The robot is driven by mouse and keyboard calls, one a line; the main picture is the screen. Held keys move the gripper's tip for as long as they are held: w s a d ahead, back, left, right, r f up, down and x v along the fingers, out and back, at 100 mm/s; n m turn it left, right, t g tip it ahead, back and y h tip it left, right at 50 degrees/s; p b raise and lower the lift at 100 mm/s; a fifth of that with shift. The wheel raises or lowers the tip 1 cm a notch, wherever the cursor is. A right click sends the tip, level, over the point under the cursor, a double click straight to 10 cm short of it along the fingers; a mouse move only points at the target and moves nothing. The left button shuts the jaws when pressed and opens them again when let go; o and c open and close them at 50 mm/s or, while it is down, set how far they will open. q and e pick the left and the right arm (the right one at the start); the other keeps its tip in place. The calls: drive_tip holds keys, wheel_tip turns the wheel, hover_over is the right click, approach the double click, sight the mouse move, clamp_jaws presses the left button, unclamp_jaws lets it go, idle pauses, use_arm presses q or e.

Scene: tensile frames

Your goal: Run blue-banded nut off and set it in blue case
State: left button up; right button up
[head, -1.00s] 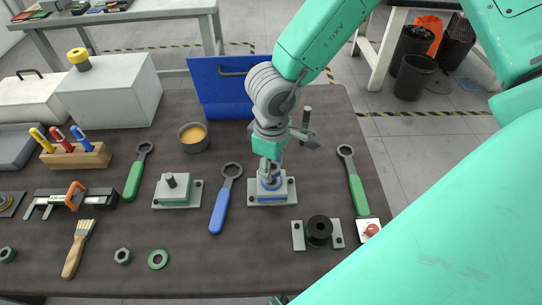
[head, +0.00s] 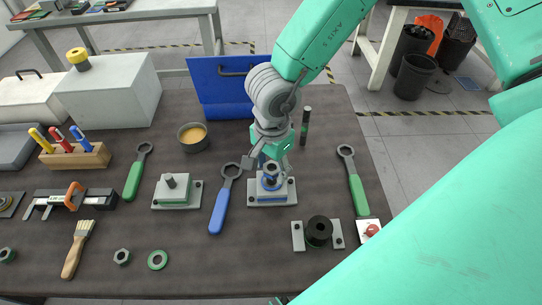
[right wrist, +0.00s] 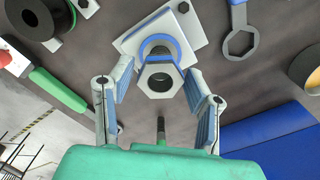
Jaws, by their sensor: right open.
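The blue-banded nut (head: 270,180) sits on a post on a pale base plate (head: 284,199) with a blue strip, right of the blue-handled wrench (head: 219,212). In the right wrist view the hex nut (right wrist: 158,82) shows from above, with a blue ring around it. My right gripper (head: 267,164) is just above the nut, open and empty. In the right wrist view its pads (right wrist: 160,105) stand spread on both sides of the nut, apart from it. The blue case (head: 222,92) stands at the back with a handle on its upright face; its inside is hidden. My left gripper is not in view.
A dark upright rod (head: 305,126) stands behind the gripper. A green-handled wrench (head: 357,190) lies to the right, and a black cylinder on a plate (head: 319,230) stands in front. A green-banded fixture (head: 175,189) is to the left.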

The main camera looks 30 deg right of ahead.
drive_tip(key=m, duration=0.2)
drive_tip(key=shift+m, duration=0.4)
drive_tip(key=shift+r+p, duration=0.1)
drive_tip(key=shift+p, duration=0.5)
clamp_jaws()
drive_tip(key=n, duration=0.7)
drive_tip(key=shift+n, duration=0.3)
wheel_tip(320, 180, up, 6)
drive_tip(key=p, duration=0.8)
drive_tip(key=shift+f, duration=0.25)
